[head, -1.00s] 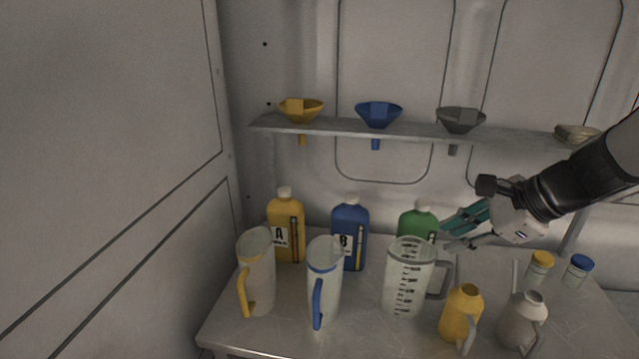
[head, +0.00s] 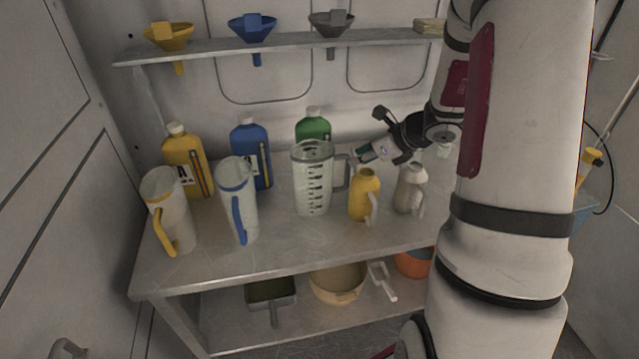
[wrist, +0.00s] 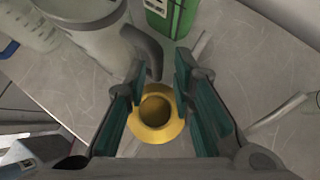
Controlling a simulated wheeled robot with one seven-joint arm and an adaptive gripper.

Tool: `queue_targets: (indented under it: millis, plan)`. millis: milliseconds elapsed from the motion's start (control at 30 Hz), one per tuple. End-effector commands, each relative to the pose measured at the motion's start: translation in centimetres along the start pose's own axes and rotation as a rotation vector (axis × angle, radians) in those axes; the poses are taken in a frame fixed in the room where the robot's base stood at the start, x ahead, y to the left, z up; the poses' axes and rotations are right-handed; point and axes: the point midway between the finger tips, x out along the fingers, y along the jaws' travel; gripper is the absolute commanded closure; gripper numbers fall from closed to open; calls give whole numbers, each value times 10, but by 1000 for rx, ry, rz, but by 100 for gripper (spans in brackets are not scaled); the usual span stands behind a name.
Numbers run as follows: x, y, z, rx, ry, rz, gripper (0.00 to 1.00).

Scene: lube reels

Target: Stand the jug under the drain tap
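A clear measuring jug with a grey handle (head: 312,180) stands upright on the steel table. Its handle (wrist: 143,45) shows at the top of the wrist view. Jugs with a yellow handle (head: 168,212) and a blue handle (head: 237,200) stand to its left. My gripper (head: 364,154) is beside the grey handle and above a small yellow can (head: 362,195). In the wrist view my gripper (wrist: 162,75) is open, its teal fingers apart. The grey handle's lower end appears between the fingertips; I cannot tell whether they touch it. I cannot make out the drain tap for certain.
Yellow (head: 188,165), blue (head: 250,155) and green (head: 313,125) bottles stand behind the jugs. A pale can (head: 408,190) is right of the yellow one. Funnels hang in the shelf (head: 290,43) above. My arm hides the table's right end. The front strip is clear.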

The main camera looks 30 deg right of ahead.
Motion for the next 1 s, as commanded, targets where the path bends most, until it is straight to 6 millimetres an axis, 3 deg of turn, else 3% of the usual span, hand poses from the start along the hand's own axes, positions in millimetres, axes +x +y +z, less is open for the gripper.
queue_targets:
  millis: [167, 533, 833, 933, 1000]
  plan:
    - [10, 1, 0, 0, 1, 1, 77]
    - [54, 4, -3, -2, 1, 2, 77]
    - [58, 4, -2, -2, -1, 0, 77]
    - [58, 4, -2, -2, -1, 0, 100]
    - [58, 4, -2, -2, -1, 0, 100]
